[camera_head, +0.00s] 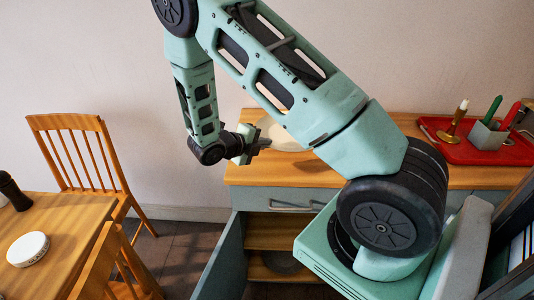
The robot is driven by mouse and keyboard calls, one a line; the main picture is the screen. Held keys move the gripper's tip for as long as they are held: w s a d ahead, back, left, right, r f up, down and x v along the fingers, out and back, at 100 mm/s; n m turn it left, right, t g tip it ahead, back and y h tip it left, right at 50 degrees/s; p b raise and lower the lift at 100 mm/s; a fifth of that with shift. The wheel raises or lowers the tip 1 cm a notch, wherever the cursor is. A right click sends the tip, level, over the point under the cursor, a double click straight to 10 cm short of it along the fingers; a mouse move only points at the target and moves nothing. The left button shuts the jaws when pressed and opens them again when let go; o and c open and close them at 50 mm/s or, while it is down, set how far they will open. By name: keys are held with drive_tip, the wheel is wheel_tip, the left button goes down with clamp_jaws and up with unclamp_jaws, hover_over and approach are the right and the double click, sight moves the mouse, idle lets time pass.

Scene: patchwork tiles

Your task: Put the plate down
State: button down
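A pale, round plate (291,141) shows at the left part of the wooden counter, with my arm hiding much of it. My gripper (262,144) is at the plate's left edge, over the counter's left end. The fingertips are small and dark here. I cannot tell whether they are closed on the rim, or whether the plate rests on the counter or is just above it.
A red tray (459,151) with a candlestick and a grey holder stands at the counter's right. Below, a drawer or door (222,262) stands open. At left are a wooden table (70,225) with a white round object (27,248), and chairs (82,150).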

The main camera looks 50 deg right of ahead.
sight(264, 162)
drive_tip(key=shift+f, duration=2.15)
drive_tip(key=shift+f, duration=0.15)
drive_tip(key=c, duration=1.9)
unclamp_jaws()
drive_tip(key=shift+c, duration=0.2)
